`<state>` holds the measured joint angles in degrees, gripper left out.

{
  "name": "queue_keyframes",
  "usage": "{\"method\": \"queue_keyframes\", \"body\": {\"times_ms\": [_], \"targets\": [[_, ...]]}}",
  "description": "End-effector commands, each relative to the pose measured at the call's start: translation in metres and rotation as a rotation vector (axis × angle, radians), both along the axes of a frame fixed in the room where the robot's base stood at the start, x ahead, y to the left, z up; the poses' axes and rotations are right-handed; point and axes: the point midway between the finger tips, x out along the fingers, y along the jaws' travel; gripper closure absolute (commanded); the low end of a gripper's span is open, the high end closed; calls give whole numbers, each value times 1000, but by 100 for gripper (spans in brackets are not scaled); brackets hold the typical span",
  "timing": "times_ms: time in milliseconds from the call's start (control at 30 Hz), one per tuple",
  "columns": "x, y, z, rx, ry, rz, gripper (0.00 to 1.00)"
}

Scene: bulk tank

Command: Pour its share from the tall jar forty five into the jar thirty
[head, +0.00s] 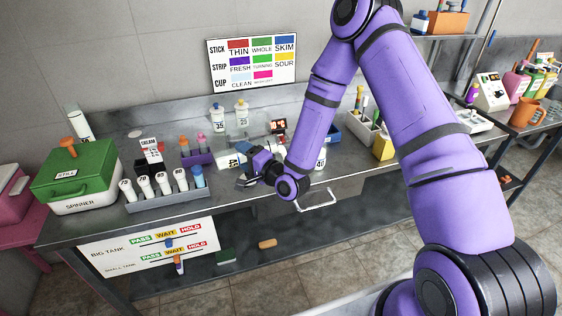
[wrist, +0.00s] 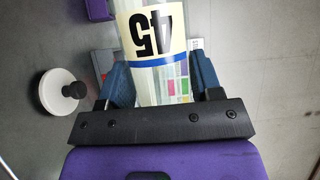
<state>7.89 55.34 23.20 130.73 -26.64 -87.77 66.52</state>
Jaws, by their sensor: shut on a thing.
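The tall jar forty five (wrist: 152,50) is a clear tube with a cream label and a blue band. Its number shows upside down in the wrist view. My gripper (wrist: 160,95) is shut on it, one dark blue finger on each side. In the head view my gripper (head: 254,170) is low over the middle of the bench, and the jar (head: 230,161) shows strongly tilted beside it. Two capped jars behind read 35 (head: 218,118) and 25 (head: 242,114). A jar reading 40 (head: 321,161) is partly hidden by my arm.
A rack (head: 168,199) of several white tubes stands at the front left, near a green spinner (head: 78,172). A purple rack (head: 197,159) stands behind. A white round piece with a black knob (wrist: 60,94) lies left in the wrist view. My arm covers the bench's right middle.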

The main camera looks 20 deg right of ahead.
Motion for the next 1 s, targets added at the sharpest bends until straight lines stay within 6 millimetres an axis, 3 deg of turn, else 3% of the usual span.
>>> {"method": "queue_keyframes", "body": {"times_ms": [1000], "targets": [[0,-2,10,84,11,-1,83]]}}
